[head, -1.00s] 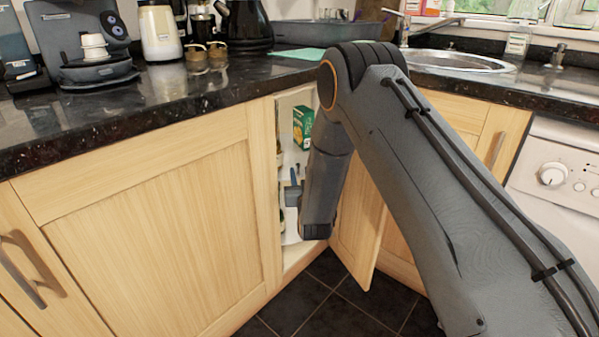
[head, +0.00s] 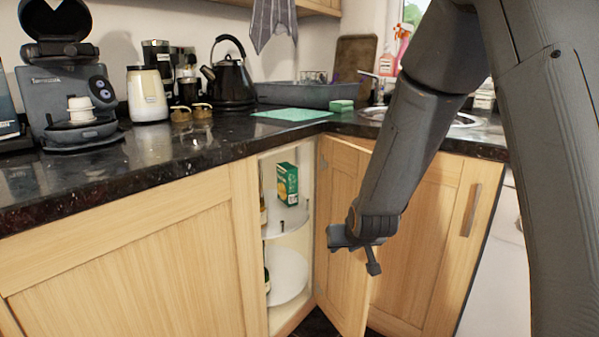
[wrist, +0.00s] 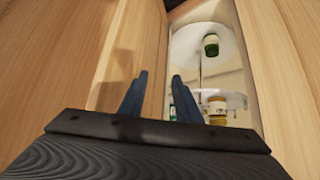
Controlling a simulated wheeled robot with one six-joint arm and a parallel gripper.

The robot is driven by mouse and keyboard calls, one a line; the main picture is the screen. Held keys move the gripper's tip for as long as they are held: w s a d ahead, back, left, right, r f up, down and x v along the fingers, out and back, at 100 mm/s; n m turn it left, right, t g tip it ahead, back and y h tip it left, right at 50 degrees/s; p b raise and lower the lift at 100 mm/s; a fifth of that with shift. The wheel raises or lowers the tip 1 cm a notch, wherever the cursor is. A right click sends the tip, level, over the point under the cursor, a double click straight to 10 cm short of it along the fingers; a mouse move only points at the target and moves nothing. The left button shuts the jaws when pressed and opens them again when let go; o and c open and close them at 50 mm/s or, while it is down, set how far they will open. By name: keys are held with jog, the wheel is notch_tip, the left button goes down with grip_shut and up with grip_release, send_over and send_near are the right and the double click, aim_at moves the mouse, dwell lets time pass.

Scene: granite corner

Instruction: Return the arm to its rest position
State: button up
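My arm comes in from the right in the head view and bends down. My gripper (head: 362,252) hangs in front of the half-open corner cabinet door (head: 343,235), outside the cabinet opening. In the wrist view my gripper (wrist: 159,95) shows two blue-grey fingers apart with nothing between them. The wrist view looks toward the cabinet opening. Whether any finger touches the door cannot be told.
The open cabinet holds round carousel shelves (head: 290,280) with a green box (head: 287,184) on the upper one. The dark worktop (head: 185,145) carries a coffee machine (head: 72,100), a black kettle (head: 230,75) and a grey dish tub (head: 310,94).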

jog(key=s+d+r+g, duration=0.1)
jog(key=s+d+g, duration=0.25)
jog(key=s, duration=0.85)
jog(key=s+d+r+g, duration=0.15)
jog(key=s+d, duration=0.25)
jog(key=s, duration=0.7)
jog(key=s+a+r+n+g, duration=0.35)
jog(key=s+a, duration=0.75)
jog(key=a, duration=0.5)
jog(key=d+r+m+p, duration=0.2)
jog(key=d+r+p, duration=0.6)
jog(key=r+p, duration=0.2)
jog(key=s+d+r+m+p, duration=0.1)
jog(key=d+r+m+p, duration=0.1)
jog(key=d+r+p, duration=0.6)
notch_tip(320, 180, up, 2)
jog(key=p, duration=0.6)
jog(key=shift+s+h+p, duration=0.2)
jog(key=shift+h+p, duration=0.15)
jog(key=shift+h, duration=0.05)
jog(key=shift+m, duration=0.35)
